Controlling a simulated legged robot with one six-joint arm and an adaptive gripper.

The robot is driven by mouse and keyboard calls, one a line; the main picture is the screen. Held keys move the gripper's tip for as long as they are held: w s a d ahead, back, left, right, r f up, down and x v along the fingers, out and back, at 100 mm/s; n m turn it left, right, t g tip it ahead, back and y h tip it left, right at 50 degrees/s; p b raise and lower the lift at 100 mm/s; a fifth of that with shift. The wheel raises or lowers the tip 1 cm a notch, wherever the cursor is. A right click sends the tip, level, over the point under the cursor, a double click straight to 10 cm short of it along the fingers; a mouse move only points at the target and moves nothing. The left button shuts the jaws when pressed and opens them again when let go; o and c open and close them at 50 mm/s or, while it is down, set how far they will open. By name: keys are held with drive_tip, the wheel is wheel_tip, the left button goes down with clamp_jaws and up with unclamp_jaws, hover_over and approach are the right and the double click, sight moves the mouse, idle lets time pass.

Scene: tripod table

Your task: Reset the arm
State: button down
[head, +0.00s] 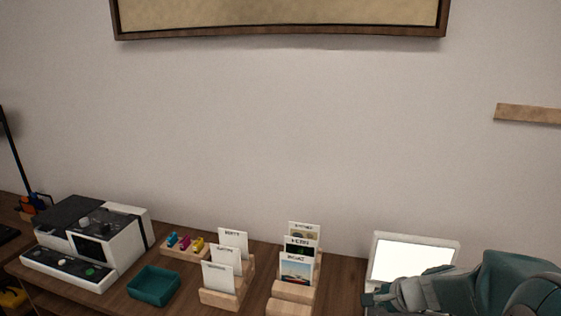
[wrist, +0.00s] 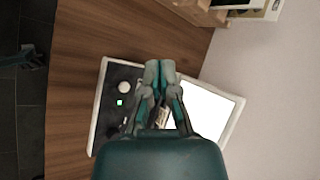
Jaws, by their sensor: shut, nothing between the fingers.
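My gripper (wrist: 159,72) is shut and empty in the wrist view, with its two grey and teal fingertips together. It is in front of a white device (wrist: 100,72) with a bright screen (wrist: 205,108) and a dark panel carrying a round knob and a lit green button. I cannot tell whether the fingers touch the device. In the head view my gripper (head: 372,299) and teal arm reach in from the lower right, covering the lower part of the same screen device (head: 452,243).
On the wooden table (head: 345,280), left of my arm, stand wooden card holders (head: 219,297) with cards, a teal tray (head: 154,286), a small rack with coloured pieces (head: 185,244) and a white and black machine (head: 125,240). The wall is behind; the space above the table is clear.

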drive_tip(key=s+a+r+n+g, duration=0.2)
drive_tip(key=s+a+r+n, duration=0.5)
drive_tip(key=s, duration=0.2)
drive_tip(key=s+r+n+h, duration=0.2)
drive_tip(key=s+n, duration=0.2)
drive_tip(key=s, duration=0.2)
drive_tip(key=s+r+n+h, duration=0.1)
drive_tip(key=s+n+h, duration=0.2)
drive_tip(key=s, duration=0.3)
drive_tip(key=shift+d+r+n+t, duration=0.35)
drive_tip(key=shift+d+n+t, duration=0.05)
drive_tip(key=shift+d+n, duration=0.1)
